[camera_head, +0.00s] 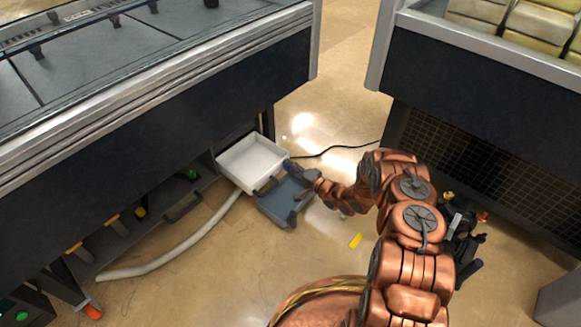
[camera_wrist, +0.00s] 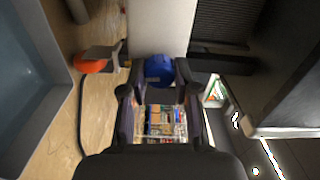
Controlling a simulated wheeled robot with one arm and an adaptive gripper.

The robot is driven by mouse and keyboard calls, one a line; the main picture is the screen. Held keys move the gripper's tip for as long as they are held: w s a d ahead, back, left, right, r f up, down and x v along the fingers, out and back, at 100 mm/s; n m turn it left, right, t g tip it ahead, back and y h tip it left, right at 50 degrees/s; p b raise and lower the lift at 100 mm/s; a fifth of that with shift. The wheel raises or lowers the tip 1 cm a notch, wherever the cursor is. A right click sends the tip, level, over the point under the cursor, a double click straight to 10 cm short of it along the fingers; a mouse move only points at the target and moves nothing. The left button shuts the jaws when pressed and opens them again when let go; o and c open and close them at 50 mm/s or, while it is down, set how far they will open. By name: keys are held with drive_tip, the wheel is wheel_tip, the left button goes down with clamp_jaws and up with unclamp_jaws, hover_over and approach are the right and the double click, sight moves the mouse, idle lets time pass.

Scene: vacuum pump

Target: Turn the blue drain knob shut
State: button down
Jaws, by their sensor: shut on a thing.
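The blue drain knob (camera_wrist: 159,70) is round and sits against a white surface in the wrist view. My gripper (camera_wrist: 158,88) has one finger on each side of it and is shut on it. In the head view, my gripper (camera_head: 297,170) reaches left to the right corner of a white tray (camera_head: 232,165), where a small patch of the blue knob (camera_head: 287,163) shows. The fingers hide most of the knob there. I cannot tell how far the knob is turned.
A blue-grey tray (camera_head: 272,209) lies on the floor below the white tray, close under my gripper. A pale hose (camera_head: 175,250) runs along the floor at left. A black cable (camera_head: 335,149) lies behind. Dark pump parts (camera_head: 465,225) stand right of my arm. An orange part (camera_wrist: 90,66) is left of the knob.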

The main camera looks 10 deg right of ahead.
drive_tip(key=shift+m, duration=0.6)
drive_tip(key=c, duration=0.9)
unclamp_jaws()
drive_tip(key=shift+o, duration=0.2)
drive_tip(key=v, duration=1.2)
